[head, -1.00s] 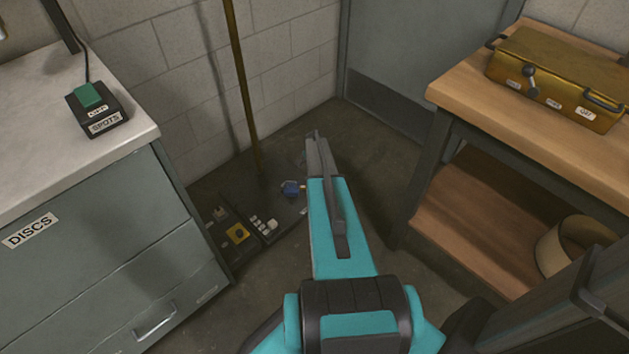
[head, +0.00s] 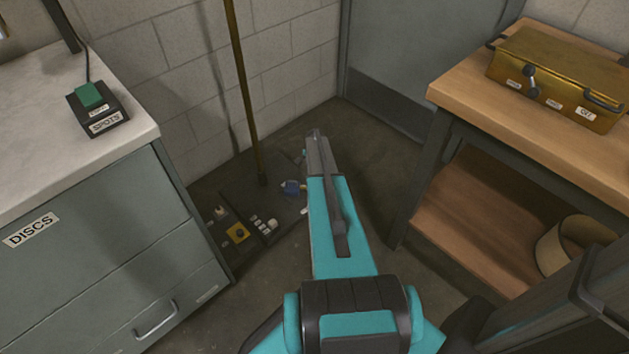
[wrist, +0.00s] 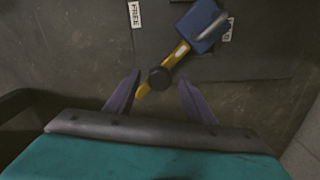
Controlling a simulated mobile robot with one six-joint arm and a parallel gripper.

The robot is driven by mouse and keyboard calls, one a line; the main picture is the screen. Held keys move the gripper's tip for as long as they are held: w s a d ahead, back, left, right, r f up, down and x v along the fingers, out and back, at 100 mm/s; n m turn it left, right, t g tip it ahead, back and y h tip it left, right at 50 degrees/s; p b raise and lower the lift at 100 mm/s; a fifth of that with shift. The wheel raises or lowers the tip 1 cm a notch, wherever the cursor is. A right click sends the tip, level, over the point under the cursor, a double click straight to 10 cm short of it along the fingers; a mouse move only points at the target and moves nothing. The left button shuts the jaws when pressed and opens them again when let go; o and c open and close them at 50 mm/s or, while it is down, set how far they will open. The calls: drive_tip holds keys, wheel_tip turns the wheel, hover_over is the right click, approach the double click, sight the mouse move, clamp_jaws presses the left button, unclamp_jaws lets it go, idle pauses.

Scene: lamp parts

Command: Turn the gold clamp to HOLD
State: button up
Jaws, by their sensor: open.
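In the wrist view, a gold-yellow lever (wrist: 181,51) with a dark round knob (wrist: 160,78) runs from a blue block (wrist: 203,25) down to the left. I take this lever for the gold clamp. A FREE label (wrist: 135,14) lies to the left of the block; a second label (wrist: 227,31), partly hidden by the block, ends in what looks like D. My gripper (wrist: 160,76) is open, with the knob appearing between its fingertips; I cannot tell the height gap. In the head view, the blue block (head: 291,187) shows beside my gripper (head: 315,135), which hides the lever.
A gold pole (head: 244,90) rises from the dark floor plate (head: 240,200), which carries several small controls. A grey drawer cabinet (head: 95,235) stands left. A wooden bench (head: 530,130) with a gold box (head: 560,70) stands right. A grey door (head: 430,60) is behind.

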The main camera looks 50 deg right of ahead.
wheel_tip(320, 180, up, 13)
drive_tip(key=p, duration=0.2)
drive_tip(key=shift+r, duration=0.15)
idle(0.7)
drive_tip(key=s+a+n+g+p, duration=0.1)
drive_tip(key=s+a+n+p, duration=0.2)
drive_tip(key=a, duration=0.8)
drive_tip(key=s+a+r+n+g+y+p, duration=0.1)
drive_tip(key=s+a+n+p, duration=0.25)
drive_tip(key=a, duration=0.65)
drive_tip(key=s+a+n+p, duration=0.2)
drive_tip(key=s+a+n, duration=0.1)
drive_tip(key=a, duration=0.8)
drive_tip(key=s+a+r+n+g+p, duration=0.1)
drive_tip(key=s+a+r+n+p, duration=0.1)
drive_tip(key=s+a, duration=0.4)
drive_tip(key=s+a+r+n+g+p, duration=0.1)
drive_tip(key=s+a+r+n+p, duration=0.2)
drive_tip(key=s, duration=0.5)
drive_tip(key=s+a+r+n+g+h+p, duration=0.1)
drive_tip(key=s+a+r+n+p, duration=0.2)
drive_tip(key=s+a+n, duration=0.3)
drive_tip(key=s+a+r, duration=0.1)
drive_tip(key=a, duration=0.2)
drive_tip(key=shift+s+a, duration=0.35)
drive_tip(key=shift+a, duration=0.05)
